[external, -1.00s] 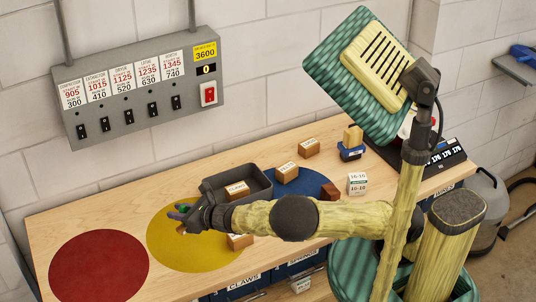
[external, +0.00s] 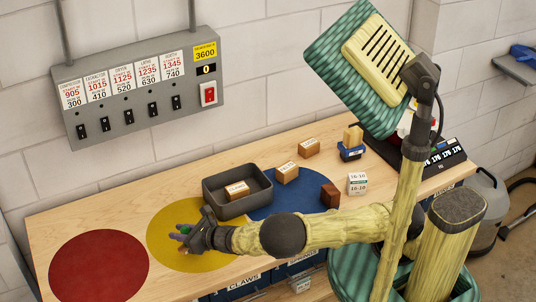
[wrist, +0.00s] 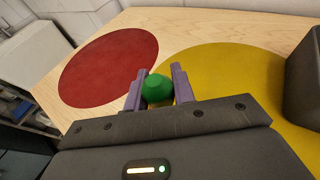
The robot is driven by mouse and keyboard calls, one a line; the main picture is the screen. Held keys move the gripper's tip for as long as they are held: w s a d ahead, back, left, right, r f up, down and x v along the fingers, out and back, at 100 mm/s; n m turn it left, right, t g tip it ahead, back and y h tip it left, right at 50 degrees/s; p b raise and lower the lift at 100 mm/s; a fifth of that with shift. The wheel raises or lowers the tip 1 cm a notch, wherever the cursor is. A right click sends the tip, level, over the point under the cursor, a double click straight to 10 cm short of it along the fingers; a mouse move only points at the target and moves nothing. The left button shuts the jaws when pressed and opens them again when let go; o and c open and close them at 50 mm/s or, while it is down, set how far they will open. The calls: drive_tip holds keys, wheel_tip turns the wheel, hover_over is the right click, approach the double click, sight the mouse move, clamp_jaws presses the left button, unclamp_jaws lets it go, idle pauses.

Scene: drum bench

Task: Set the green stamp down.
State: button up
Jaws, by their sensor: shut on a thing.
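My gripper (external: 181,238) is over the yellow disc (external: 165,222) on the bench. In the wrist view its two purple fingers (wrist: 157,90) are shut on the green stamp (wrist: 157,86), whose rounded green top shows between them. The yellow disc also shows in the wrist view (wrist: 228,75).
The red disc (external: 98,268) lies clear to the left. A grey tray (external: 209,192) holding a small labelled box (external: 237,190) stands right behind my gripper. Several boxes stand around the blue disc (external: 262,204). My forearm hides the bench's front edge there.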

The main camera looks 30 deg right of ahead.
drive_tip(key=shift+f, duration=0.1)
drive_tip(key=shift+f, duration=1.75)
drive_tip(key=shift+f, duration=0.2)
drive_tip(key=o, duration=1)
drive_tip(key=shift+r, duration=0.1)
